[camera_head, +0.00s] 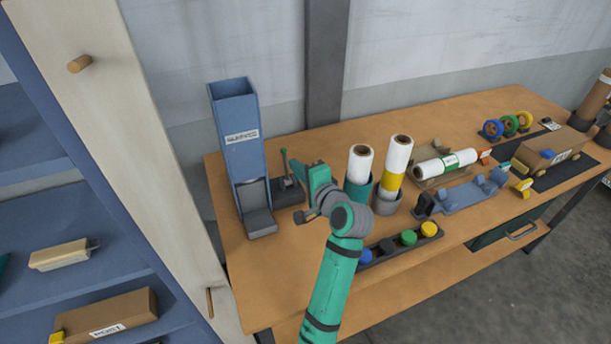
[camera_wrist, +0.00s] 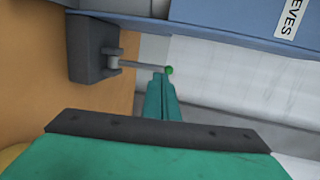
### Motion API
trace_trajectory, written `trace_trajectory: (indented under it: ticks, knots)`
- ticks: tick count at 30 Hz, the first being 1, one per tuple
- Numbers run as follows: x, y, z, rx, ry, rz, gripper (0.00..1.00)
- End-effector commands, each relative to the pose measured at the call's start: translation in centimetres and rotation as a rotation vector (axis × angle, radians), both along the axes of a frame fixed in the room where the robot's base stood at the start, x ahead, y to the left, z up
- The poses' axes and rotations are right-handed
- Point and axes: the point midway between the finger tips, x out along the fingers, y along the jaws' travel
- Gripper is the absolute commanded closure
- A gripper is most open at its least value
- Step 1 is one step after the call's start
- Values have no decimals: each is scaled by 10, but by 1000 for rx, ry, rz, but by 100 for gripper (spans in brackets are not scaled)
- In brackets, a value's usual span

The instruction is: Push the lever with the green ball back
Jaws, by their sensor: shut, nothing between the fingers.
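The lever (camera_head: 285,162) is a thin grey rod with a small green ball (camera_head: 283,151) on its end. It rises from a dark base (camera_head: 288,191) beside the blue tower. In the wrist view the rod (camera_wrist: 140,65) runs from its base (camera_wrist: 92,50) to the green ball (camera_wrist: 169,70). My gripper (camera_wrist: 163,76) is shut and empty. Its green fingertips are right by the ball end of the rod. I cannot tell whether they touch it. In the head view my gripper (camera_head: 293,163) is just right of the lever.
The blue tower (camera_head: 239,145) stands left of the lever. White rolls in holders (camera_head: 387,203) stand to the right, with a tray of coloured caps (camera_head: 390,246) in front. A grey wall (camera_head: 270,50) is behind the wooden bench (camera_head: 290,280).

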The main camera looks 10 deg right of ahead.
Motion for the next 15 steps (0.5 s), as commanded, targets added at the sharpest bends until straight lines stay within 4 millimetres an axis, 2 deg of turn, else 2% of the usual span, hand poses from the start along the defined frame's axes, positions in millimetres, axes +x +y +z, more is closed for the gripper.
trace_trajectory:
  ticks: [6,15]
  knots:
    - [26,8,4,0,-1,1,100]
    - [34,10,5,0,-1,0,100]
